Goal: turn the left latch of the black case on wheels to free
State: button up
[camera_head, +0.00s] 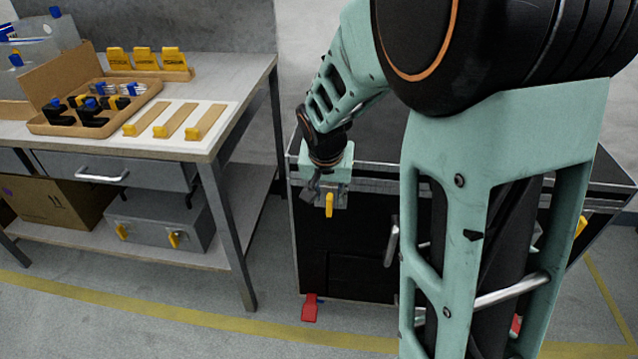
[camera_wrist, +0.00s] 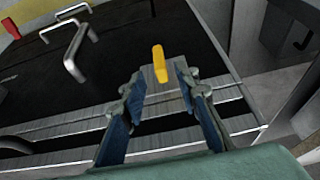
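The black case on wheels (camera_head: 345,262) stands on the floor, with metal edging along its top. Its left latch (camera_head: 329,204) is a yellow tab on a metal plate on the front face, hanging about straight down. In the wrist view the yellow latch (camera_wrist: 159,64) lies just beyond and between the fingertips. My gripper (camera_head: 316,190) is at the case's top front edge, by the latch plate. In the wrist view my gripper (camera_wrist: 159,80) is open, with blue-padded fingers on either side and no contact visible. The right latch (camera_head: 581,226) shows partly behind my arm.
A metal handle (camera_head: 392,241) sits on the case front, right of the latch; it also shows in the wrist view (camera_wrist: 76,50). A red pedal (camera_head: 310,307) is low at the case's left corner. A workbench (camera_head: 226,92) with trays stands left. My arm hides much of the case's right side.

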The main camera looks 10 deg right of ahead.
aim_at(329, 200)
jog(key=b+x, duration=0.1)
jog(key=x, duration=0.6)
jog(key=shift+b, duration=0.35)
grip_shut()
